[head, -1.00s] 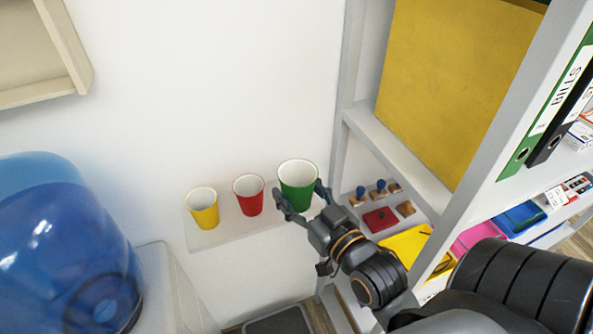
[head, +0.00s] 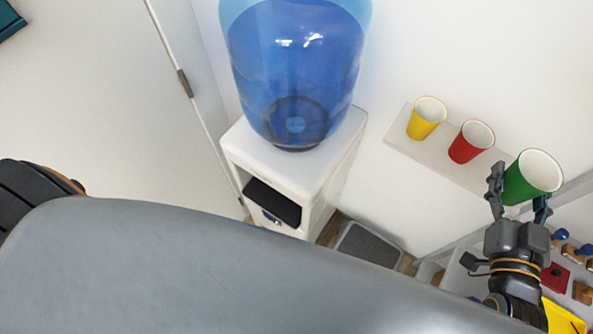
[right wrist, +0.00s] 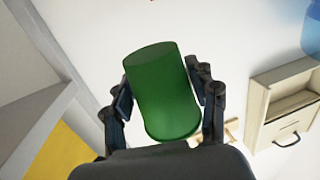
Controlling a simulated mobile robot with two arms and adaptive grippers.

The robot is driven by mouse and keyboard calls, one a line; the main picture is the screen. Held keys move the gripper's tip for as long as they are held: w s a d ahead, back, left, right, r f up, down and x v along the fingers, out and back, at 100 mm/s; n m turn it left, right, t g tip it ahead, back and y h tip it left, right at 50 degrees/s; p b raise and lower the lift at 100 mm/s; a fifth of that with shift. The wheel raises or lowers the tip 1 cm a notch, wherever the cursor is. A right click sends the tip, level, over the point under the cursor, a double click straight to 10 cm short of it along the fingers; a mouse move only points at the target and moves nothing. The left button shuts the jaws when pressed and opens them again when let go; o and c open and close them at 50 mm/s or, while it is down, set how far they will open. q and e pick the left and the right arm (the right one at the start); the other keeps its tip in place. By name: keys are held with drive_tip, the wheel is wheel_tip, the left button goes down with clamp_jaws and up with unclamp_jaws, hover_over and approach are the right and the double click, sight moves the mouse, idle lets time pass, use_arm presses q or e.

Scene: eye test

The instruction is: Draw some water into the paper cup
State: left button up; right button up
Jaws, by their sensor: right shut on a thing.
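A green paper cup (head: 530,178) with a white inside is held in my right gripper (head: 519,205), fingers on both sides of it. In the right wrist view the green cup (right wrist: 165,92) sits between the two fingers of my right gripper (right wrist: 166,100). A yellow cup (head: 426,119) and a red cup (head: 471,142) stand on a small white wall shelf (head: 403,141). The water dispenser (head: 282,168) stands left of them, with a blue water bottle (head: 295,65) on top. Its dark front recess (head: 272,201) is partly visible. My left gripper is not in view.
A grey pedal bin or similar low box (head: 368,246) stands on the floor right of the dispenser. A shelf with stamps (head: 573,252) and a yellow item (head: 562,318) lies at lower right. A white door (head: 110,90) is at left.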

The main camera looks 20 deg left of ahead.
idle(0.4)
drive_tip(key=s+a+f+b, duration=0.2)
drive_tip(key=a+f+b, duration=0.4)
drive_tip(key=f, duration=0.5)
drive_tip(key=shift+s+a+f+y+b, duration=0.15)
drive_tip(key=shift+a+y+b, duration=0.15)
drive_tip(key=shift+b, duration=0.7)
drive_tip(key=shift+s, duration=0.1)
